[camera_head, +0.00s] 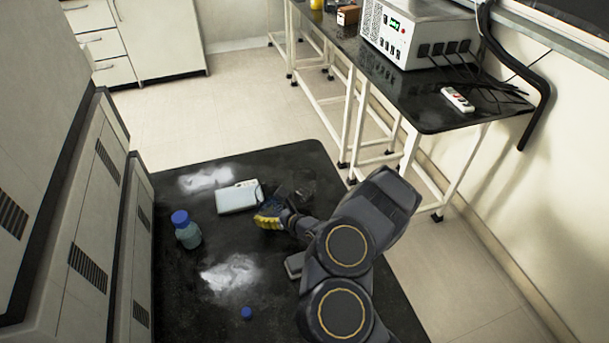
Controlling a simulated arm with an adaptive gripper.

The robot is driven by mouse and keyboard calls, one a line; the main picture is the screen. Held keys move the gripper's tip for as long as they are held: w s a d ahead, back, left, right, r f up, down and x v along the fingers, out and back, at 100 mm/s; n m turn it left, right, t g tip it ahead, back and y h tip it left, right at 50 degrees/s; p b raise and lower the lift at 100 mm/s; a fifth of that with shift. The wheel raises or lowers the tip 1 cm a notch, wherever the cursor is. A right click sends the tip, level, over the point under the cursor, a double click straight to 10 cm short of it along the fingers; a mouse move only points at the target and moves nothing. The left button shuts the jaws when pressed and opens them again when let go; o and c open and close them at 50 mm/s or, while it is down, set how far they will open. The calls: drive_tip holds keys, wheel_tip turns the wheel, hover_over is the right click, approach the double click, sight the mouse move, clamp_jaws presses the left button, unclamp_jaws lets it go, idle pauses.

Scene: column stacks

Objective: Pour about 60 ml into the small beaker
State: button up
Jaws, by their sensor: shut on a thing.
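My gripper (272,215) is low over the black bench top, right of the middle of the bench. It shows dark with a yellow and blue part at its end. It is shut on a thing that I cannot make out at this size. A clear bottle with a blue cap (187,230) stands upright on the left of the bench, apart from my gripper. A loose blue cap (247,313) lies near the front.
A pale blue-white box (239,197) lies just left of my gripper. A grey block (295,265) is partly hidden by my arm. Bright glare marks the black bench top (190,295). Grey cabinets (95,230) border it at left. A side table holds a white instrument (395,40).

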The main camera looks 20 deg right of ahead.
sight(268, 183)
drive_tip(key=shift+d+r, duration=0.1)
drive_tip(key=shift+w+d+r+m+g+y, duration=0.15)
drive_tip(key=shift+d+m+g+y, duration=0.1)
drive_tip(key=shift+m+y, duration=0.3)
drive_tip(key=shift+w+d+r+m+g+y, duration=0.15)
drive_tip(key=shift+d+m+y, duration=0.15)
drive_tip(key=shift+m, duration=0.45)
drive_tip(key=shift+w+d+r+m+y, duration=0.15)
drive_tip(key=shift+d+r+m+y, duration=0.2)
drive_tip(key=shift+m, duration=0.25)
drive_tip(key=shift+m+g+y, duration=0.3)
drive_tip(key=shift+m+y, duration=0.1)
drive_tip(key=shift+m, duration=0.2)
drive_tip(key=r, duration=0.4)
drive_tip(key=d+r, duration=0.1)
drive_tip(key=r, duration=0.1)
drive_tip(key=shift+w, duration=0.25)
wheel_tip(268, 183, down, 2)
drive_tip(key=shift+s+a+f+m+y, duration=0.1)
drive_tip(key=shift+f+m+y, duration=0.15)
drive_tip(key=shift+m, duration=0.35)
drive_tip(key=shift+a+r+m+y, duration=0.1)
drive_tip(key=shift+r+m+y, duration=0.35)
drive_tip(key=shift+r+m, duration=0.2)
drive_tip(key=shift+a+f+m+y, duration=0.1)
drive_tip(key=shift+f+m+y, duration=0.1)
drive_tip(key=shift+m+y, duration=0.4)
drive_tip(key=shift+r+m+p, duration=0.4)
drive_tip(key=shift+r+m, duration=0.2)
drive_tip(key=shift+m, duration=0.15)
